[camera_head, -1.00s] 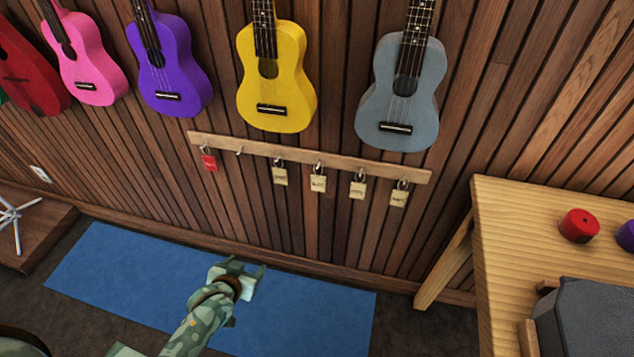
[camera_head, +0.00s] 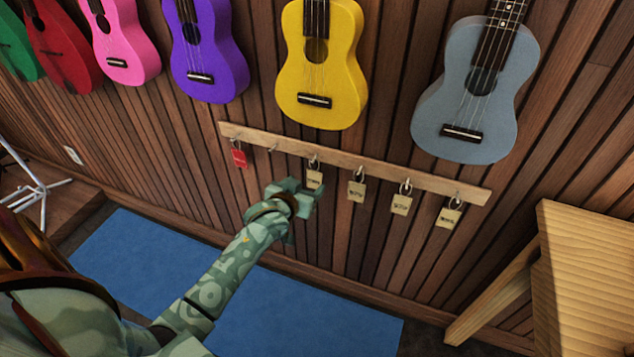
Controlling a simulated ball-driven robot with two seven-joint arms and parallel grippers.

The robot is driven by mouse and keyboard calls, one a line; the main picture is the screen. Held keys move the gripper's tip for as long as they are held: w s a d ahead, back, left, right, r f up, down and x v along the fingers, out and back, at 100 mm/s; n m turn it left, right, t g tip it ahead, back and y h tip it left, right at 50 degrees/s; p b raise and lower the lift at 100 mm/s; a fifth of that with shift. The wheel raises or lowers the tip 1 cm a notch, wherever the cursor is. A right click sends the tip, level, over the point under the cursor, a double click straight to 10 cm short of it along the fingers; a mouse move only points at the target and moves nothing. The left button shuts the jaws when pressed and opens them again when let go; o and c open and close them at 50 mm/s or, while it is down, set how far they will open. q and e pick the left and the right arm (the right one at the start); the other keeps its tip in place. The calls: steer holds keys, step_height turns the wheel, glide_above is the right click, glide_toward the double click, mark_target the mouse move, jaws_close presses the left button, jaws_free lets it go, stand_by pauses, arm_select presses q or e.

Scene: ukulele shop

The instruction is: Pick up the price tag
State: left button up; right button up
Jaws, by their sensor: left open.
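A wooden rail (camera_head: 343,158) on the slatted wall carries a row of hooks with price tags. A red price tag (camera_head: 239,158) hangs at its left end. The hook beside it (camera_head: 271,148) is bare. Several cream tags hang further right: one tag (camera_head: 314,179) close to my gripper, then others (camera_head: 356,190), (camera_head: 401,204) and (camera_head: 447,217). My left gripper (camera_head: 308,196) is open, just below and left of the first cream tag in the picture. Its fingers are partly hidden by its own wrist, and I cannot tell whether it touches the tag. My right gripper is out of view.
Ukuleles hang above the rail, including a yellow one (camera_head: 318,80) and a grey one (camera_head: 470,110). A wooden table (camera_head: 590,260) stands at the right. A blue mat (camera_head: 150,250) lies below. A white stand (camera_head: 30,190) is at the left.

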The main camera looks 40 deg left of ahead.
mark_target(314, 175)
arm_select(q)
steer(key=b+x, duration=0.3)
steer(key=x, duration=0.2)
steer(key=shift+s+f, duration=0.15)
steer(key=shift+w+b, duration=0.3)
steer(key=shift+r, duration=0.25)
steer(key=c, duration=1)
steer(key=shift+c, duration=0.2)
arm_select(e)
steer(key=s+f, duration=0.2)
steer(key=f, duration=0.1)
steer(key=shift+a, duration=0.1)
arm_select(q)
steer(key=shift+r, duration=0.1)
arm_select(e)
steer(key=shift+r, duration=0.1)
